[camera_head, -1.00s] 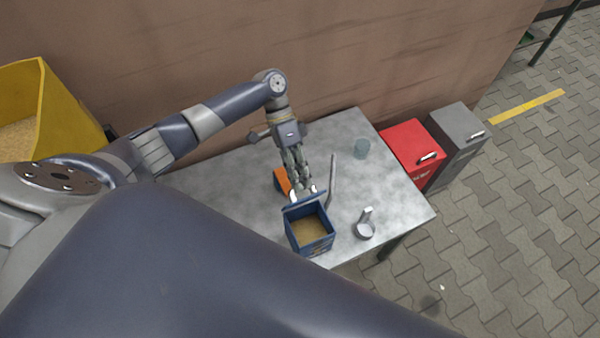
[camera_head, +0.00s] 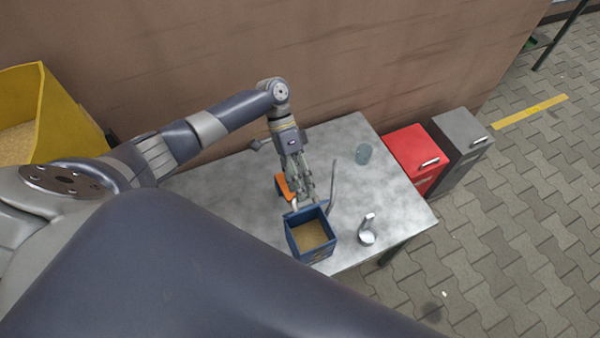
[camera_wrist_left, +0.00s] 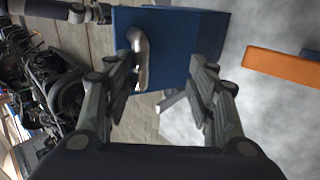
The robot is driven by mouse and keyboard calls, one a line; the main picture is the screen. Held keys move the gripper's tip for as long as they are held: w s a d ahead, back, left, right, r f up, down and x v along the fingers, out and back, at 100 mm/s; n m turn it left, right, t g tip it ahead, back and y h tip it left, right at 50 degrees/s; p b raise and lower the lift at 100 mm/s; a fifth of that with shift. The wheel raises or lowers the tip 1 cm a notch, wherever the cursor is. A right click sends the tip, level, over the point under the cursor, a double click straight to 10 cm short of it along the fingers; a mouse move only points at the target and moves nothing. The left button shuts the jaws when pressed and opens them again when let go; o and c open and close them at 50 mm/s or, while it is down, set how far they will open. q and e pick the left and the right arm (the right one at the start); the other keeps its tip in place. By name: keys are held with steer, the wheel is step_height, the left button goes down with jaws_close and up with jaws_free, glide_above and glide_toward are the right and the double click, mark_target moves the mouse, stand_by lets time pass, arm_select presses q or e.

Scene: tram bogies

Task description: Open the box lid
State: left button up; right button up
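The blue box (camera_head: 328,243) stands at the front edge of the table, open at the top, with brown grainy contents showing. Its blue lid (camera_wrist_left: 185,45), with a curved silver handle (camera_wrist_left: 140,58), fills the upper middle of the left wrist view. In the head view the lid is mostly hidden and seems to be tipped back behind the box. My left gripper (camera_head: 303,203) is at the box's back edge. In the left wrist view its fingers (camera_wrist_left: 165,78) are spread, with the handle near the left finger. My right gripper is out of view.
Red (camera_head: 415,155) and grey (camera_head: 460,140) cabinets stand to the right.

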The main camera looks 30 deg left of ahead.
arm_select(q)
steer(key=shift+s+a+f, duration=0.1)
steer(key=shift+a+f, duration=0.15)
steer(key=shift+f, duration=0.1)
steer(key=v, duration=1.2)
steer(key=shift+d+r, duration=0.25)
steer(key=shift+r, duration=0.1)
steer(key=shift+r, duration=0.1)
